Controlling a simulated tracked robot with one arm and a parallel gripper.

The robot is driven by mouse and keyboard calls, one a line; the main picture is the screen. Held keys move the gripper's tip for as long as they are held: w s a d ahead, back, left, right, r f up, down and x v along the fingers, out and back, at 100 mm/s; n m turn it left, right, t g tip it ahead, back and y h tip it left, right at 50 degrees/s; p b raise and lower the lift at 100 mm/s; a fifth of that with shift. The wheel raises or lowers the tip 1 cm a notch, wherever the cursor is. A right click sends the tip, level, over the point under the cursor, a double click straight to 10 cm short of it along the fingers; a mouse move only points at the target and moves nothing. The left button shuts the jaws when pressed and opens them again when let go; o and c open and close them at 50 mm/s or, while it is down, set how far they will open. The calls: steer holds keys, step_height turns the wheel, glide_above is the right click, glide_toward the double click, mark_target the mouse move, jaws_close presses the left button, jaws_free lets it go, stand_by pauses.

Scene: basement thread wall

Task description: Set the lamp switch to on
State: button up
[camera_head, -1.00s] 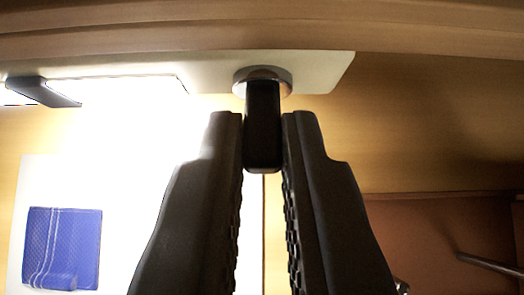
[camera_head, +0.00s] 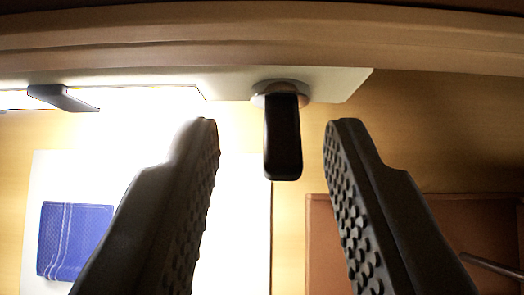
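The lamp switch is a black lever (camera_head: 283,140) on a round metal base (camera_head: 280,90), fixed to a pale plate (camera_head: 338,84) at the top of the camera view. The lever points straight down in the picture. My gripper (camera_head: 270,128) is open, with one textured finger on each side of the lever. A gap shows between the lever and both fingers; the left gap looks a little wider. A bright, lit strip (camera_head: 150,97) at the upper left shows a lamp glowing.
A dark bracket (camera_head: 62,97) crosses the lit strip at the left. A blue patterned cloth or picture (camera_head: 75,240) lies on a white panel at the lower left. A brown panel (camera_head: 330,240) and a metal rod (camera_head: 490,265) are at the lower right. A wooden ledge (camera_head: 260,35) spans the top.

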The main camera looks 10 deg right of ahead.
steer(key=p+v, duration=0.1)
steer(key=v, duration=1.2)
steer(key=shift+s+r, duration=0.2)
steer(key=shift+s, duration=0.05)
steer(key=s+a+r+n+t, duration=0.15)
steer(key=s+a+r, duration=0.4)
steer(key=r, duration=0.55)
steer(key=s+a+r+t+y, duration=0.15)
steer(key=s+a+r, duration=0.35)
steer(key=r, duration=0.5)
steer(key=s+a+r+n+t, duration=0.15)
steer(key=s+a+r, duration=0.25)
steer(key=a+r, duration=0.5)
steer(key=s+a+r+t+y, duration=0.1)
steer(key=s+a+r+t, duration=0.1)
steer(key=s+r, duration=0.8)
steer(key=shift+s+a+r, duration=0.35)
steer(key=shift+s+a, duration=0.05)
steer(key=shift+s, duration=0.5)
